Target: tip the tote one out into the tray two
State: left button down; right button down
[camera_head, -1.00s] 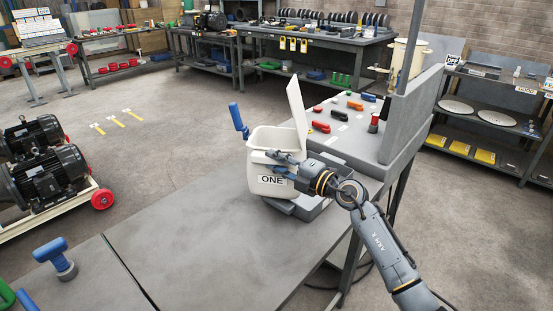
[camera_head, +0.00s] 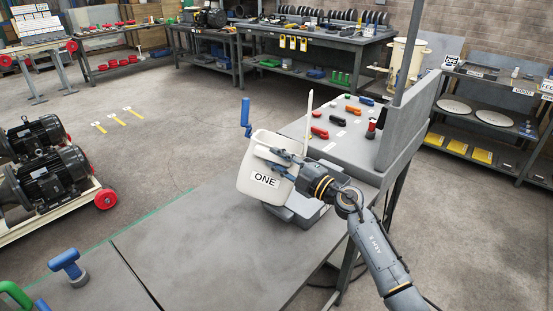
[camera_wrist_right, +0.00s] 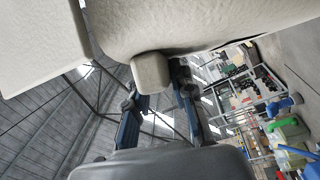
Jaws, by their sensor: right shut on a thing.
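The white tote (camera_head: 255,180) labelled ONE is tilted in the head view, over the grey block (camera_head: 303,208) on the bench. My right gripper (camera_head: 280,162) is shut on the tote from the right. In the right wrist view my right gripper (camera_wrist_right: 157,90) has its fingers on either side of a pale knob on the tote (camera_wrist_right: 170,25). The tote's contents are hidden. I see no tray marked two. My left gripper is not in view.
The grey bench top (camera_head: 190,245) is clear left of the tote. A blue T-shaped handle (camera_head: 68,265) stands at the near left. Motors (camera_head: 50,175) sit on a cart at the left.

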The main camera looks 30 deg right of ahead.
jog(key=r+m+p, duration=0.1)
jog(key=d+r+m+p, duration=0.1)
jog(key=shift+m+t, duration=0.3)
jog(key=shift+t, duration=0.1)
jog(key=shift+w+d+m+h, duration=0.1)
jog(key=shift+d+m+h, duration=0.2)
jog(key=shift+m, duration=0.1)
jog(key=shift+w+d+r+m+t+h+p, duration=0.15)
jog(key=shift+d+m+t+h+p, duration=0.3)
jog(key=shift+d+m, duration=0.6)
jog(key=shift+w+d+f+m+t+h+p, duration=0.1)
jog(key=shift+d+m+t+h+p, duration=0.2)
jog(key=shift+d+m, duration=0.8)
jog(key=shift+w+d+f+m+t+h+p, duration=0.2)
jog(key=shift+d+m, duration=0.4)
jog(key=shift+m, duration=0.85)
jog(key=w+d+m+h+p, duration=0.1)
jog(key=d+m+h+p, duration=0.4)
jog(key=d+m, duration=1.1)
jog(key=shift+w+m+h, duration=0.35)
jog(key=shift+m+h, duration=0.35)
jog(key=shift+h, duration=0.25)
jog(key=shift+f, duration=0.15)
dwell(0.7)
